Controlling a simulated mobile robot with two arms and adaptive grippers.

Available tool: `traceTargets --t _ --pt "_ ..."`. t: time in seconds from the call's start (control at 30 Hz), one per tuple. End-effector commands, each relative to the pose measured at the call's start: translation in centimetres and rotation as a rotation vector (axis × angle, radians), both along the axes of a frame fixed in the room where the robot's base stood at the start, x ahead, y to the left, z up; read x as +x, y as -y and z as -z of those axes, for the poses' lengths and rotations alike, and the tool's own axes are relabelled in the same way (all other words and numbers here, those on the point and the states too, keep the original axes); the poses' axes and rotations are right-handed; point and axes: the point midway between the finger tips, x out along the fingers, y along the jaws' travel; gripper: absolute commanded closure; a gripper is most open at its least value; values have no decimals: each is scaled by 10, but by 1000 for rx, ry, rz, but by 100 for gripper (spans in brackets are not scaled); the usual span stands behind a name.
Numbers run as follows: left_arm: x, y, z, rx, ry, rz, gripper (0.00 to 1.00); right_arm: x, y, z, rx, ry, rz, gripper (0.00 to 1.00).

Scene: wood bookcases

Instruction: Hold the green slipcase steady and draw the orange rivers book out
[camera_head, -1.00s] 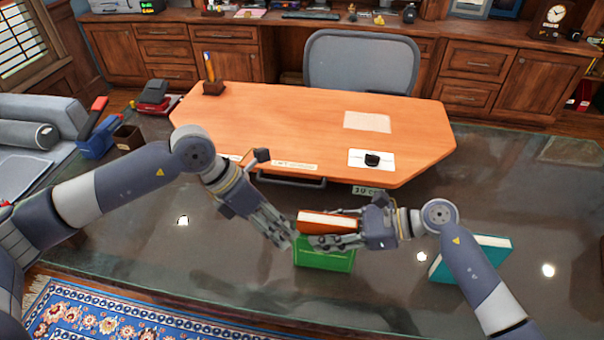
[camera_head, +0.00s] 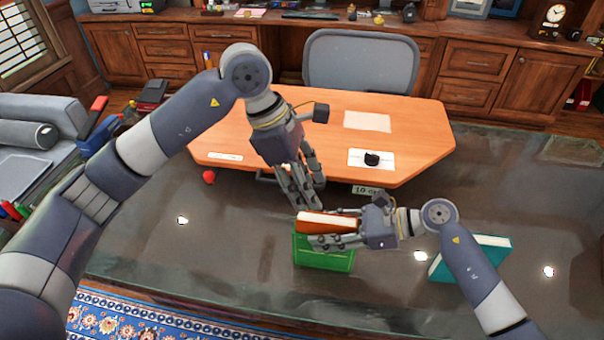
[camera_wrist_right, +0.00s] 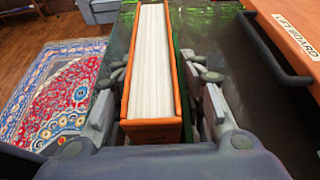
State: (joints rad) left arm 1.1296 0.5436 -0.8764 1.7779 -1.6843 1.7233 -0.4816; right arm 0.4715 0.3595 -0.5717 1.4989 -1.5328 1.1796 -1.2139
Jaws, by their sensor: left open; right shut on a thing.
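The orange rivers book (camera_head: 325,222) stands at the top of the green slipcase (camera_head: 325,260) on the glossy dark table. My right gripper (camera_head: 335,232) is shut on the book. In the right wrist view the book (camera_wrist_right: 152,75) runs between its fingers (camera_wrist_right: 155,115), pale page edges facing the camera. The lower part of the book is hidden, so I cannot tell how much is inside the slipcase. A green strip of slipcase shows beside the book. My left gripper (camera_head: 308,200) is open and empty, just behind and above the book, apart from the slipcase.
A teal book (camera_head: 475,260) lies to the right behind my right arm. The orange-topped lift board (camera_head: 400,110) with a handle stands behind the work area. A small red thing (camera_head: 209,177) lies left of it. The table front left is clear.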

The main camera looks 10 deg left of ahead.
Motion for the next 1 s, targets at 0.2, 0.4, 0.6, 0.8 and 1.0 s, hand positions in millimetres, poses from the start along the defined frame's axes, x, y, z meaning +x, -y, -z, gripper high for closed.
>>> traceTargets --t 0.2,0.4,0.6,0.8,1.0 --pt "-1 17 42 0 -5 -1 53 0 0 0 0 0 1 90" --pt "-1 30 71 -1 -3 -1 53 0 0 0 -1 0 1 90" --pt "0 36 86 -1 -1 -3 53 0 0 0 -1 0 1 90" --pt "0 37 89 -1 0 -3 53 0 0 0 -1 0 1 90" --pt "0 36 89 -1 0 -3 69 0 0 0 -1 0 1 90"
